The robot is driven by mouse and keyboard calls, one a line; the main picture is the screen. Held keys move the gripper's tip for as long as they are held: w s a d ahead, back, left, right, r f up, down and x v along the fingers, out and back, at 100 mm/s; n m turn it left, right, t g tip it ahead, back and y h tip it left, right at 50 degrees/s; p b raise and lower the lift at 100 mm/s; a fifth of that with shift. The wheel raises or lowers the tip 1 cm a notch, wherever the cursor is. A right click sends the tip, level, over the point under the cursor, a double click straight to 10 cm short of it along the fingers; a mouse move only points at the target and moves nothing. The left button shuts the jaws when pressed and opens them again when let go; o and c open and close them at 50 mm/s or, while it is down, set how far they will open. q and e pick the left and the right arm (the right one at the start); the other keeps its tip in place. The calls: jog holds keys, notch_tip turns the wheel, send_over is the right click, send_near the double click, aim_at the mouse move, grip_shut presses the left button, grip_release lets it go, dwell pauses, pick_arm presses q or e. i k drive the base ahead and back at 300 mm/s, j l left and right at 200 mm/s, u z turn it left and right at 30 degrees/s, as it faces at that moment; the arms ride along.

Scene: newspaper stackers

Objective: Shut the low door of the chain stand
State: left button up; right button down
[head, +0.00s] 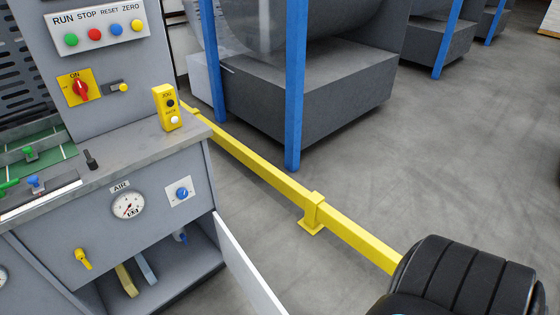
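The chain stand is the grey cabinet (90,240) on the left, with controls on its upper panel and front. Its low door (245,268) stands open and swings out to the right from the cabinet's right edge, seen as a pale panel cut off by the bottom of the picture. The low compartment (200,262) is uncovered. A yellow piece (127,281) and a grey-blue piece (146,268) show in it. Neither gripper is in view. A black ribbed part of mine fills the lower right corner.
A yellow floor rail (260,167) runs diagonally right of the stand, with a foot post (312,213). Blue posts (293,90) and a large dark grey machine base (310,95) stand behind it. Grey floor (460,170) is clear at right. A yellow pendant box (168,108) sits on the ledge.

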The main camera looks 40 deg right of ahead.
aim_at(264, 302)
jog(key=k+l+u, duration=0.1)
jog(key=l, duration=0.3)
jog(key=k+l+u, duration=0.1)
jog(key=l, duration=0.3)
jog(key=k+l, duration=0.25)
jog(key=l, duration=0.15)
jog(key=k+l+u, duration=0.15)
jog(key=l, duration=0.2)
